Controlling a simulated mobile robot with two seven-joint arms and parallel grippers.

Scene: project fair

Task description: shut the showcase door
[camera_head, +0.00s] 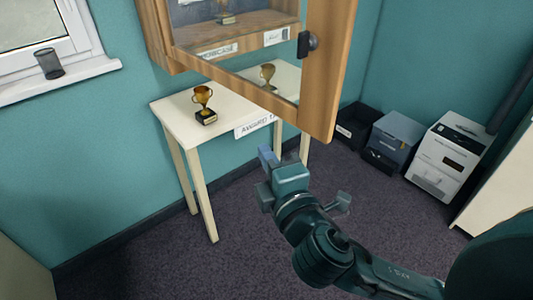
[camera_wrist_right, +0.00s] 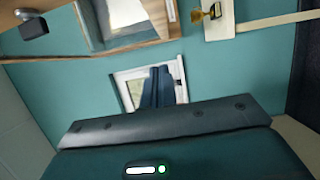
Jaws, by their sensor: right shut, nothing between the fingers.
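The showcase (camera_head: 158,40) is a wooden cabinet on the teal wall at the top of the head view. Its door (camera_head: 322,95), a wooden frame with a glass pane, stands open and swung out into the room. A black handle (camera_head: 308,43) sits on the door's frame; it also shows at the upper left of the right wrist view (camera_wrist_right: 32,26). My right gripper (camera_head: 267,158) is shut and empty, below and left of the door's lower corner, apart from it. The right wrist view shows its fingers (camera_wrist_right: 160,82) together. My left gripper is not in view.
A small cream table (camera_head: 170,108) with a gold trophy (camera_head: 204,104) stands under the showcase. Another trophy (camera_head: 225,12) is inside the showcase. A dark bin (camera_head: 352,130), a grey box (camera_head: 392,140) and a white printer (camera_head: 447,160) stand along the right wall.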

